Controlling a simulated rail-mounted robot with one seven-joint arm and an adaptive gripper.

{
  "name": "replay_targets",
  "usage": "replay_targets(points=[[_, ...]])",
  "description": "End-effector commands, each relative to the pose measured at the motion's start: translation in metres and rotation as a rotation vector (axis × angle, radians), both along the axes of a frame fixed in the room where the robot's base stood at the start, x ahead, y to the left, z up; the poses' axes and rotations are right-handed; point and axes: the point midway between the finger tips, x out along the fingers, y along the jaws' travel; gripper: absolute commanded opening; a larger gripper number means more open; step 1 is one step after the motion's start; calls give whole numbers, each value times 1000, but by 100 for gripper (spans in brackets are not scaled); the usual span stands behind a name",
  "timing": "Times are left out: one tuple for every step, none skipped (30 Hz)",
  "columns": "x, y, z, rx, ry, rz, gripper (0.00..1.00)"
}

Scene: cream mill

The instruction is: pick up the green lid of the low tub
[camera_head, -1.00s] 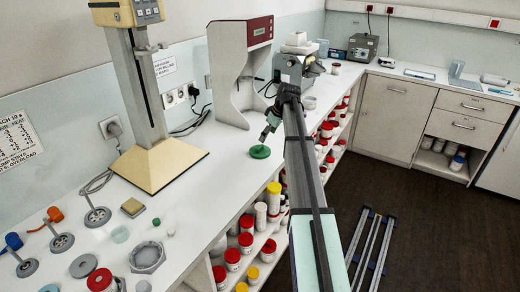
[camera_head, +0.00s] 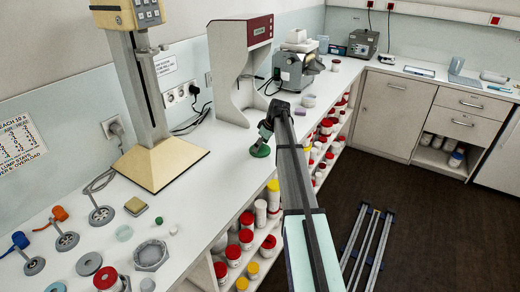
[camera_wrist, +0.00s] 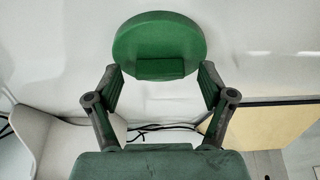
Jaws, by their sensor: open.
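A round green lid (camera_head: 260,151) with a raised block-like grip lies on the white bench in front of the grey stand. In the wrist view the green lid (camera_wrist: 158,32) is ahead of my gripper (camera_wrist: 160,82), with its grip block facing between the two fingers. My gripper (camera_head: 263,141) is open, pointing down close over the lid. The fingers stand on either side of the grip block; I cannot tell whether they touch it.
A grey stand with a red panel (camera_head: 240,70) rises behind the lid. A yellow-based column (camera_head: 160,163) stands to the left. Several jars (camera_head: 247,238) fill the shelves under the bench edge. Small parts lie at the front left. Bare bench surrounds the lid.

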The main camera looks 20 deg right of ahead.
Motion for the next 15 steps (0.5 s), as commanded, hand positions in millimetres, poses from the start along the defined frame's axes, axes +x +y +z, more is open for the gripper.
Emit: replay_targets(points=[[0, 0, 0, 0, 0, 0, 81], [0, 0, 0, 0, 0, 0, 78], [0, 0, 0, 0, 0, 0, 64], [0, 0, 0, 0, 0, 0, 54], [0, 0, 0, 0, 0, 0, 45], [0, 0, 0, 0, 0, 0, 35], [0, 0, 0, 0, 0, 0, 35], [0, 0, 0, 0, 0, 0, 34], [0, 0, 0, 0, 0, 0, 34], [0, 0, 0, 0, 0, 0, 34], [0, 0, 0, 0, 0, 0, 34], [0, 0, 0, 0, 0, 0, 34], [0, 0, 0, 0, 0, 0, 34], [0, 0, 0, 0, 0, 0, 34], [0, 0, 0, 0, 0, 0, 34]])
